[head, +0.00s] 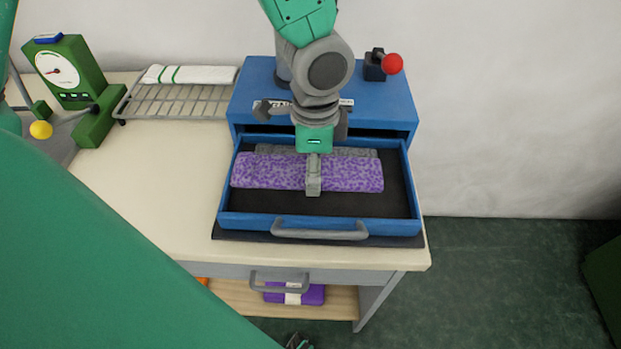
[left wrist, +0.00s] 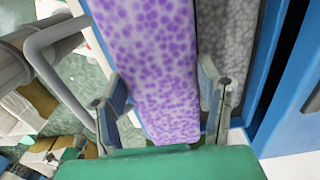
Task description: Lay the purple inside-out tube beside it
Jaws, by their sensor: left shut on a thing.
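The purple speckled tube (head: 270,172) lies level across the open blue drawer (head: 245,219), just in front of a grey tube (head: 350,152) and parallel to it. I cannot tell whether the purple tube touches the drawer floor. My left gripper (head: 313,188) reaches down from above and is shut across the tube near its middle. In the left wrist view the purple tube (left wrist: 150,50) runs between the two fingers, with the grey tube (left wrist: 232,50) to its right. A small dark piece (head: 298,342) at the head view's bottom edge may be my right gripper; its jaws are unclear.
The blue cabinet (head: 385,105) behind the drawer carries a red-knobbed lever (head: 392,64). A wire rack (head: 180,100) with a white cloth and a green dial gauge (head: 70,72) stand to the left. The cream tabletop (head: 170,190) left of the drawer is clear. A purple bundle (head: 312,295) lies on the lower shelf.

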